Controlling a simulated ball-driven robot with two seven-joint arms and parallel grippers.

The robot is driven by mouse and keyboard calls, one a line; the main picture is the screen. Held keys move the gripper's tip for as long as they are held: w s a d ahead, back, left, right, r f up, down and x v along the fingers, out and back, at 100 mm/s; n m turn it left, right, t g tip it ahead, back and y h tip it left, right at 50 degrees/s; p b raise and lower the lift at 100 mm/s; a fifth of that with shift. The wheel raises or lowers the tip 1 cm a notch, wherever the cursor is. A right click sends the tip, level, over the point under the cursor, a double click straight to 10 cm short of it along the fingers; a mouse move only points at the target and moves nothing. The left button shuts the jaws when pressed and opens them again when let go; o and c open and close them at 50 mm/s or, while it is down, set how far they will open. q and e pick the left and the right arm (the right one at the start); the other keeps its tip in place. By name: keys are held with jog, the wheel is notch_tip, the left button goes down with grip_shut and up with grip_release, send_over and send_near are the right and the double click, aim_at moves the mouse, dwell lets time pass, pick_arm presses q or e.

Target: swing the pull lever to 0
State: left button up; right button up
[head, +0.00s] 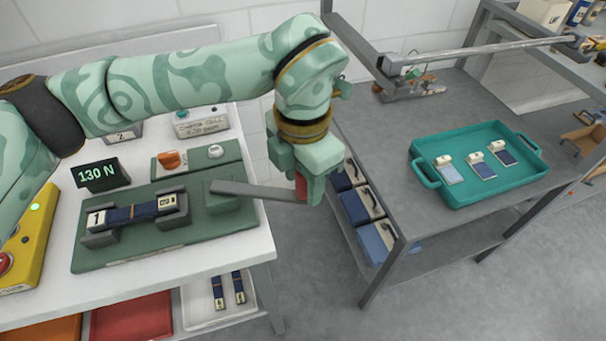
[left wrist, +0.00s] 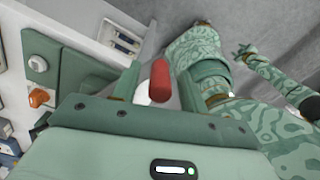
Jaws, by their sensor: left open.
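The pull lever (head: 255,191) is a flat grey bar. It reaches right from a green block on the green test fixture (head: 120,258), past the table edge. Its red grip (head: 301,187) is mostly hidden by my left gripper (head: 308,182) in the head view. In the left wrist view the red grip (left wrist: 160,82) shows between the two fingers of my left gripper (left wrist: 160,90), which are open with room on both sides. Whether a finger touches the grip I cannot tell. My right gripper (left wrist: 242,52) shows small and dark in the left wrist view, apart from the lever.
A display (head: 97,174) reads 130 N. A strap sample (head: 133,212) lies between the fixture's clamps. An orange knob (head: 169,159) and a white button (head: 216,151) sit behind. A grey bench with a teal tray (head: 428,178) stands right, across a gap.

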pick_arm(q)
grip_shut()
jog(key=shift+w+r+n, duration=0.15)
jog(key=shift+w+n, duration=0.15)
jog(key=shift+w, duration=0.1)
jog(key=w+n+p, duration=0.2)
jog(key=w+n, duration=0.3)
jog(key=w, duration=0.1)
jog(key=shift+a, duration=0.3)
grip_release()
jog(key=shift+w, duration=0.15)
notch_tip(320, 180, up, 16)
jog(key=p, duration=0.3)
